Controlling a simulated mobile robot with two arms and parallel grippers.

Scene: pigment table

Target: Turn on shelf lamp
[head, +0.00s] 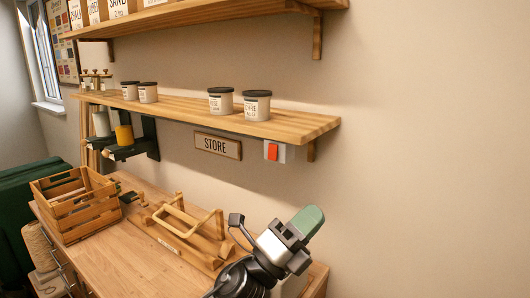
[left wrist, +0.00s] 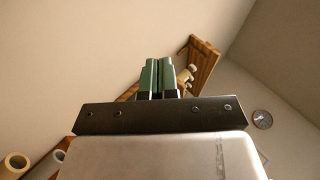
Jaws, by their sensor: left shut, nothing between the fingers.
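A red rocker switch (head: 272,152) on a white plate (head: 285,153) sits on the wall just under the right end of the lower wooden shelf (head: 290,124). I cannot make out a lamp or whether one is lit. My left gripper (head: 309,220), with green fingers, is in front of the wall, below and right of the switch and apart from it. The fingers are shut together and empty, pointing up and right. In the left wrist view the shut green fingers (left wrist: 157,76) show with a wooden shelf (left wrist: 203,68) beyond. My right gripper is in neither view.
Several lidded jars (head: 257,105) stand on the lower shelf. A STORE sign (head: 218,146) hangs left of the switch. A wooden crate (head: 72,205) and a wooden frame (head: 180,228) are on the table (head: 95,262). The wall right of the shelf is clear.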

